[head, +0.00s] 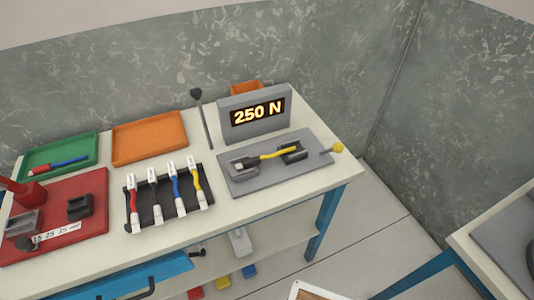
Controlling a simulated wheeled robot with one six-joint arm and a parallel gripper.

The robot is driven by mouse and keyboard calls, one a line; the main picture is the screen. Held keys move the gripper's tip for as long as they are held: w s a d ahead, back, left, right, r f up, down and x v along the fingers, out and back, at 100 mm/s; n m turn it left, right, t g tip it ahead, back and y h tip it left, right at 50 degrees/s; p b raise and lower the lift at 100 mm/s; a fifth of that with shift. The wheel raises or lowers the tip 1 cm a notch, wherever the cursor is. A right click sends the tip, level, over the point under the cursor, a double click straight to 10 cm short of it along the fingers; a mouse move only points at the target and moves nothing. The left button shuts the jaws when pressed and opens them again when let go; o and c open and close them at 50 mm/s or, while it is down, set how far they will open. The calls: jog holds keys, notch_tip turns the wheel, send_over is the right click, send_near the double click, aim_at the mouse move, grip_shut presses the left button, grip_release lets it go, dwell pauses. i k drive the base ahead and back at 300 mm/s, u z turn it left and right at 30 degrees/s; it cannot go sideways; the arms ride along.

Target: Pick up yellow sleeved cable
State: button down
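A cable with a yellow sleeve (278,155) lies across the grey test fixture (248,187), with its ends at two dark grey holders. A second yellow-sleeved cable (197,180) with white ends lies at the right end of the black rack (157,218). Beside it in the rack are a blue-sleeved cable (176,188), a white or grey one (155,190) and a red one (133,200). My gripper is not in view.
An orange tray (149,138), a green tray (58,154) holding a red-and-blue cable, and a red base (86,190) are to the left. Another table (470,243) stands at right, across open floor.

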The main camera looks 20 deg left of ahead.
aim_at(249, 162)
jog(key=u, duration=0.5)
jog(key=k, duration=0.6)
jog(key=u, duration=0.6)
jog(key=i, duration=0.95)
jog(key=z, duration=0.75)
